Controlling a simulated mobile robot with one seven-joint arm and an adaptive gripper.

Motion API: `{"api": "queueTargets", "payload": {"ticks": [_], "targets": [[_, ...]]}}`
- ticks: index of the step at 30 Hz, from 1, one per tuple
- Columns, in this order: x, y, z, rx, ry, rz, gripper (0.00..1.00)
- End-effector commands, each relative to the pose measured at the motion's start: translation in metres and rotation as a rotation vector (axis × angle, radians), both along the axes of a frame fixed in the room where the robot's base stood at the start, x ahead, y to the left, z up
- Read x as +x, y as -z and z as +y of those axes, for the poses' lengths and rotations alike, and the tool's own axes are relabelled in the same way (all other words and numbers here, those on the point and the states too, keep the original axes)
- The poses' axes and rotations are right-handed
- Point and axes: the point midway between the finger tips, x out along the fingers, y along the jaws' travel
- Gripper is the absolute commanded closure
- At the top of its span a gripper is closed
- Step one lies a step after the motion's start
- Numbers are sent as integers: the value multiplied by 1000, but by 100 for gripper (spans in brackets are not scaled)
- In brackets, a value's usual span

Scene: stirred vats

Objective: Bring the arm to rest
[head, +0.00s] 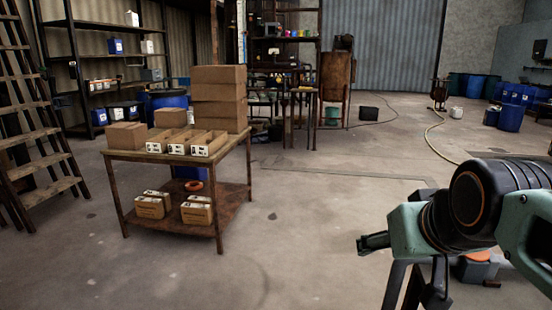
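My arm (485,205), with pale green links and thick black joints, is folded at the lower right of the head view. A black part that looks like my gripper (375,242) sticks out to the left from it, above the bare floor. It is small and dark, seen from the side, so I cannot tell whether its fingers are apart. No object shows in it. More dark parts of mine hang below, at the bottom edge.
A two-level wooden table (150,157) on the left holds cardboard boxes (219,98) and open trays. A ladder (35,130) leans at far left. Blue drums (510,117) stand far right. A yellowish hose (437,137) lies on the floor. The middle floor is clear.

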Motion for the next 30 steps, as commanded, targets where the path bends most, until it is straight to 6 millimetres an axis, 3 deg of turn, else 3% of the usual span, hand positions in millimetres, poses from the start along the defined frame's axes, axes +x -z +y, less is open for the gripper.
{"api": "queueTargets", "payload": {"ticks": [1, 4, 5, 6, 7, 9, 30], "targets": [[-21, 26, 22, 18, -18, 67, 33], [-68, 75, 60, 46, -37, 216, 33], [-84, 89, 69, 50, -40, 261, 33], [-94, 86, 74, 55, -38, 294, 33], [-90, 66, 72, 56, -37, 284, 33], [-89, 48, 72, 55, -37, 283, 33], [-88, -119, 71, 54, -39, 280, 33]]}}
